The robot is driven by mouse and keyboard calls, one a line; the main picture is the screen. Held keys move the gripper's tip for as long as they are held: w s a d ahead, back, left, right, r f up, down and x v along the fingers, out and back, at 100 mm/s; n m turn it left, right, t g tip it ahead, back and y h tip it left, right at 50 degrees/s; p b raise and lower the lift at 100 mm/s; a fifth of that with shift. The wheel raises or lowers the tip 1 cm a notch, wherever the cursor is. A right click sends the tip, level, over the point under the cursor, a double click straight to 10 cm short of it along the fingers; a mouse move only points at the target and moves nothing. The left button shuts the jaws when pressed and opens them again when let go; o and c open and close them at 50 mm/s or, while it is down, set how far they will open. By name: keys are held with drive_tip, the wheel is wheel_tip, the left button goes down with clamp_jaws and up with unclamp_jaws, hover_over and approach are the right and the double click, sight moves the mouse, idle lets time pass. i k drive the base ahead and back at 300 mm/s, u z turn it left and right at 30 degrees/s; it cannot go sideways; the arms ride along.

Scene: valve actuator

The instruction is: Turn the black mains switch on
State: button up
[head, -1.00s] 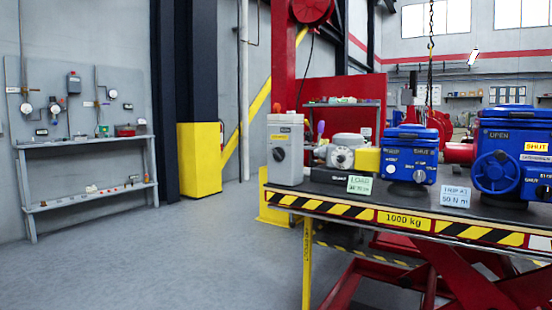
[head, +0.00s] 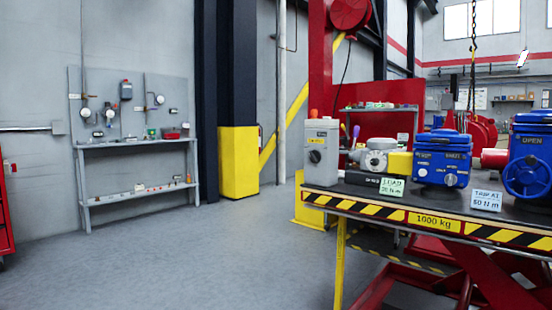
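A grey switch box (head: 317,150) stands upright at the left end of the lift table (head: 382,203). A dark round knob (head: 315,156) sits on its front face, with a small yellow label above it. This looks like the mains switch, but the knob's position is too small to read. An orange-red bit shows at the top of the box. My gripper is not in view.
On the table, right of the box, are a grey and yellow unit (head: 377,160), a blue actuator (head: 442,160), a larger blue actuator (head: 528,165) and label cards. A wall bench (head: 137,143) stands left. The floor (head: 230,250) between is clear.

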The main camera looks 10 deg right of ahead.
sight(315, 156)
drive_tip(key=u, duration=0.1)
drive_tip(key=i, duration=0.9)
drive_tip(key=z, duration=0.25)
